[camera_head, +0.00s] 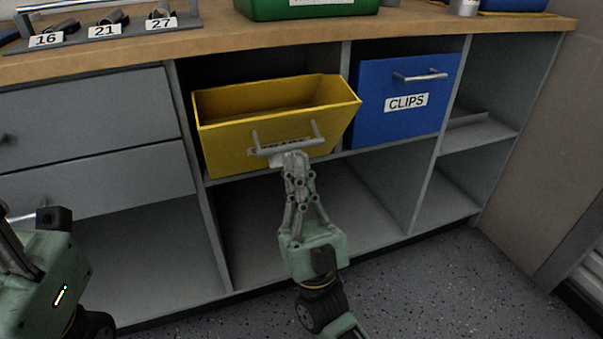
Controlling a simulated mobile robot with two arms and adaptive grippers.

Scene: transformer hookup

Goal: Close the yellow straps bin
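The yellow bin (229,142) is tipped forward out of its opening below the counter, and its empty-looking inside shows from above. A grey bar handle (318,137) is on its front, and a pale label behind it is mostly hidden. My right gripper (294,157) points up at the bin's front with its fingers together. Its fingertips are at the middle of the handle bar; I cannot tell whether they touch it. My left gripper (40,222) is at the lower left edge, away from the bin and partly cut off, its fingers unclear.
A blue CLIPS bin (383,122) sits to the right, its front nearly upright. Grey drawers (85,125) are on the left. Open shelves (365,195) lie below. The wooden counter (220,45) above carries a green bin (275,8) and a numbered rack (100,32).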

